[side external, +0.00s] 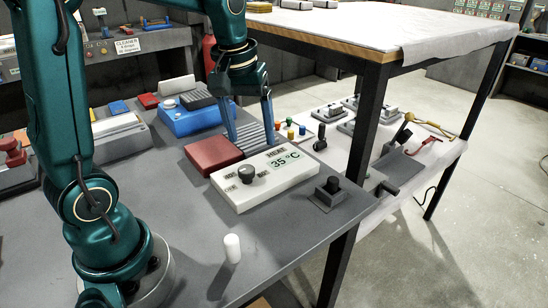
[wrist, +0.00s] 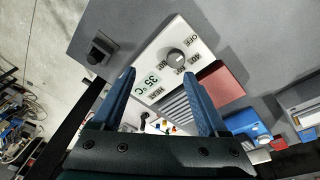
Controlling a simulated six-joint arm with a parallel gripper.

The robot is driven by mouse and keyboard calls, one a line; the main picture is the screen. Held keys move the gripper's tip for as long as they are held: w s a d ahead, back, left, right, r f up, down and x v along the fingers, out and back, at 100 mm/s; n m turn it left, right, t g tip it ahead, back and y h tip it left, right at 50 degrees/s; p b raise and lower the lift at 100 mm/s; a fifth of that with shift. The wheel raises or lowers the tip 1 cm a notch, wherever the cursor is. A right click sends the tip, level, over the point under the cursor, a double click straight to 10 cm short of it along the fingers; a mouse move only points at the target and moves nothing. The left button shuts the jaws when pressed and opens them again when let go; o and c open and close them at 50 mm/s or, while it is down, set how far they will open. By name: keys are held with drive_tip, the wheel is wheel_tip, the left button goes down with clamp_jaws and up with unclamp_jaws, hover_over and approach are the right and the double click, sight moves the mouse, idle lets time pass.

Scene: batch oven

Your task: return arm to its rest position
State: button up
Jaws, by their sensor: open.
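My green arm's gripper (side external: 250,140) is open, its two blue fingers pointing down above the back of the white heat control box (side external: 290,184). In the wrist view my gripper (wrist: 160,73) has its fingers spread wide with nothing between them. The box's display (side external: 285,160) reads 35 °C under the word HEAT. Its dark round knob (side external: 246,174) stands clear of the fingers; the wrist view also shows the knob (wrist: 176,56), with an OFF mark beside it. Which mark the knob points to is too small to tell.
A red block (side external: 212,156) and a grey ribbed part adjoin the box. A blue device (side external: 190,118) stands behind. A dark switch block (side external: 328,191) and a white cylinder (side external: 232,248) stand on the grey table. A taller table (side external: 375,45) rises at right. The table's front is mostly clear.

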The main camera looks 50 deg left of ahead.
drive_tip(key=s+d+m+t, duration=0.3)
drive_tip(key=s+d+m, duration=0.4)
drive_tip(key=s, duration=0.4)
drive_tip(key=shift+s+d+r+m+t+h, duration=0.15)
drive_tip(key=shift+s+d+m+t+h, duration=0.05)
drive_tip(key=shift+d+m+t+h, duration=0.1)
idle(0.3)
